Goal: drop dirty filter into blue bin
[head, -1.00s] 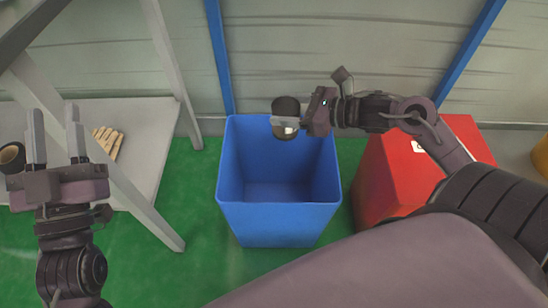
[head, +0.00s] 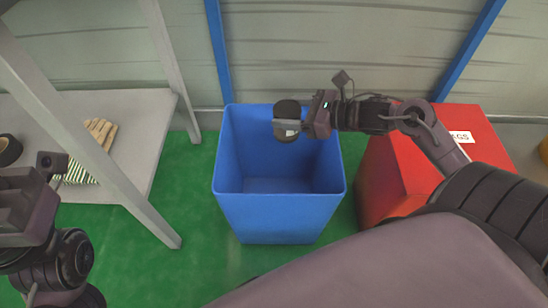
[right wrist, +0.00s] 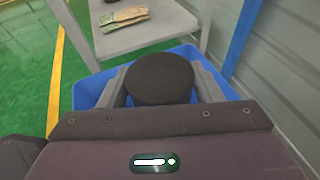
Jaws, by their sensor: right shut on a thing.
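The dirty filter (head: 287,112) is a short dark cylinder with a lighter part at its lower side. My right gripper (head: 290,124) is shut on it and holds it over the back part of the blue bin (head: 279,215). In the right wrist view the filter's round dark top (right wrist: 160,78) sits between the two fingers, with the bin's blue rim (right wrist: 88,92) beyond. The bin's inside looks empty in the head view.
A red box (head: 385,180) stands right of the bin. A grey shelf (head: 150,130) at the left holds gloves (head: 98,132) and a black roll (head: 8,150). A grey wall with blue posts is behind. Green floor is clear between shelf and bin.

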